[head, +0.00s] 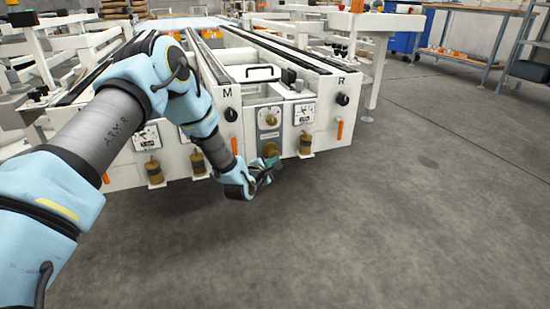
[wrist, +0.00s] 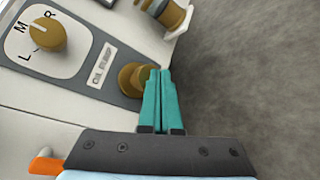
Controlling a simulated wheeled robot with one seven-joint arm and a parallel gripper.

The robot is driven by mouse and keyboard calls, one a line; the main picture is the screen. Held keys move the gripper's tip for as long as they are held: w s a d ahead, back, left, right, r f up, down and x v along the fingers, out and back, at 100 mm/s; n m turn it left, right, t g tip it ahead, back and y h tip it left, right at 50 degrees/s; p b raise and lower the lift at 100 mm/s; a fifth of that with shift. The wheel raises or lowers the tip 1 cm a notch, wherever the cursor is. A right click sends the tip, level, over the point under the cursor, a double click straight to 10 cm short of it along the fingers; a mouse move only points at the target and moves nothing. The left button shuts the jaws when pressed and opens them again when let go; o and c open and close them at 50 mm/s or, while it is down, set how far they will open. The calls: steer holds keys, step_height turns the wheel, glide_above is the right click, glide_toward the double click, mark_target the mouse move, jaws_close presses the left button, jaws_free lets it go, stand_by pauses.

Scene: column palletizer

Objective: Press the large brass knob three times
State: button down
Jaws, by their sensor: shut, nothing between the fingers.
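The large brass knob (head: 270,149) sits low on a grey plate on the front of the white machine, under a small label. In the wrist view the brass knob (wrist: 132,82) is beside the label reading OIL PUMP. My gripper (head: 272,164) is low in front of the plate, close to the knob. In the wrist view my gripper (wrist: 160,72) has its teal fingers together, with nothing between them. The fingertips overlap the knob's right edge; I cannot tell whether they touch it.
A brass selector (wrist: 46,38) marked L, M and R is on the same plate. An orange handle (wrist: 46,166) is near the gripper's base. The grey floor (head: 400,220) in front and right is clear.

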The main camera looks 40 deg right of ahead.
steer(key=shift+w+d+b, duration=0.3)
steer(key=shift+w, duration=0.6)
stand_by(0.9)
steer(key=shift+s+a+p, duration=0.3)
steer(key=shift+s, duration=0.45)
steer(key=shift+s+a+p, duration=0.25)
steer(key=shift+s+a, duration=0.05)
steer(key=shift+s, duration=0.4)
steer(key=shift+s, duration=0.1)
steer(key=s, duration=0.1)
steer(key=s+a+p, duration=0.1)
steer(key=s, duration=0.2)
steer(key=shift+s+a+p, duration=0.25)
steer(key=shift+a+p, duration=0.05)
steer(key=shift+a, duration=0.1)
stand_by(0.5)
